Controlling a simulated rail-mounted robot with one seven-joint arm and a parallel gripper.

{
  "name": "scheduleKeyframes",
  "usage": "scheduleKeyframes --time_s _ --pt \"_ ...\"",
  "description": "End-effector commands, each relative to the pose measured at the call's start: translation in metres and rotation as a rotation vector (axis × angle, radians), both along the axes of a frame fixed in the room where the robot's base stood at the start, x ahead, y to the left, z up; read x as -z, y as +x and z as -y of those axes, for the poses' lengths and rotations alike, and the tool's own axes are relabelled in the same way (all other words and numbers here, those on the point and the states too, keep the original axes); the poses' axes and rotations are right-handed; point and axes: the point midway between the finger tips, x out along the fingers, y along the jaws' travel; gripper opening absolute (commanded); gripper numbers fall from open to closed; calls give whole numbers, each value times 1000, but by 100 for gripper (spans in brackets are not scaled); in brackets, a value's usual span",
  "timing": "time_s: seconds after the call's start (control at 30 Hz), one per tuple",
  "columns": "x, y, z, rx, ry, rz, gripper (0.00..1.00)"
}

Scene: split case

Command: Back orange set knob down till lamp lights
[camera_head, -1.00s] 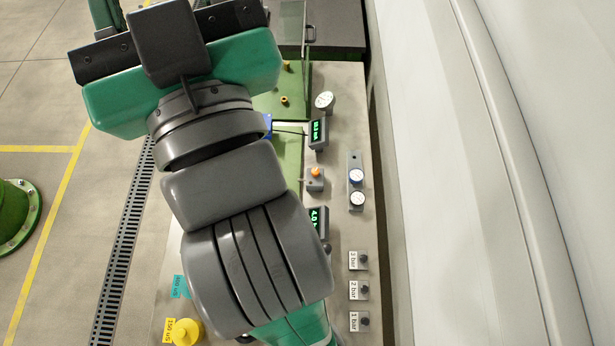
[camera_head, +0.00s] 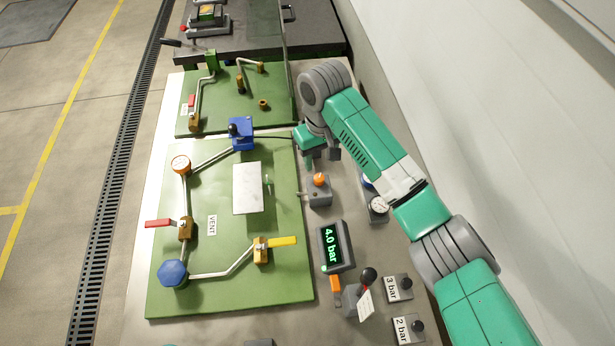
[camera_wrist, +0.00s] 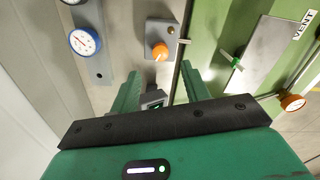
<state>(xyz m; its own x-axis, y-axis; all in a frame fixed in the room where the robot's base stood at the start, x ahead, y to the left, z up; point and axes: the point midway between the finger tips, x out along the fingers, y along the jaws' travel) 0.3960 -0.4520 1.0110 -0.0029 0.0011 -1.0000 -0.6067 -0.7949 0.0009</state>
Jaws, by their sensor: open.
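The orange set knob (camera_head: 319,180) sits on a small grey box (camera_head: 319,196) right of the green board. In the wrist view the knob (camera_wrist: 160,51) shows just beyond and between my fingertips, with its box (camera_wrist: 158,32) behind it. A small dark brownish dot (camera_wrist: 171,30), possibly the lamp, shows on that box and looks unlit. My gripper (camera_wrist: 160,73) is open, with nothing seen held between its green fingers. In the head view my gripper (camera_head: 321,160) is just behind the knob, apart from it as far as I can tell.
A display (camera_head: 331,246) reads 4.0 bar in front of the knob box. A white dial gauge (camera_head: 378,206) stands to the right, near my arm. The green board (camera_head: 225,300) with pipes and valves lies left. Labelled grey blocks (camera_head: 397,288) stand at front right.

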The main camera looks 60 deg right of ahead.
Motion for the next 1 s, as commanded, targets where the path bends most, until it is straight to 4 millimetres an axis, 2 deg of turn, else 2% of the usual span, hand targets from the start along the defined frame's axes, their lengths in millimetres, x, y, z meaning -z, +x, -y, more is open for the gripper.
scheduleKeyframes --time_s 0.1,0.3,0.47,0.7,0.77,0.93,1.0 --pt "25 -1 0 2 1 -2 46" --pt "59 0 0 0 -1 1 46" --pt "71 0 0 -1 -2 2 46" --pt "72 1 0 -1 -1 3 46" --pt "71 1 -1 -1 -1 3 37" --pt "71 1 -1 -1 -2 2 3" --pt "71 1 -1 -2 -1 3 2"
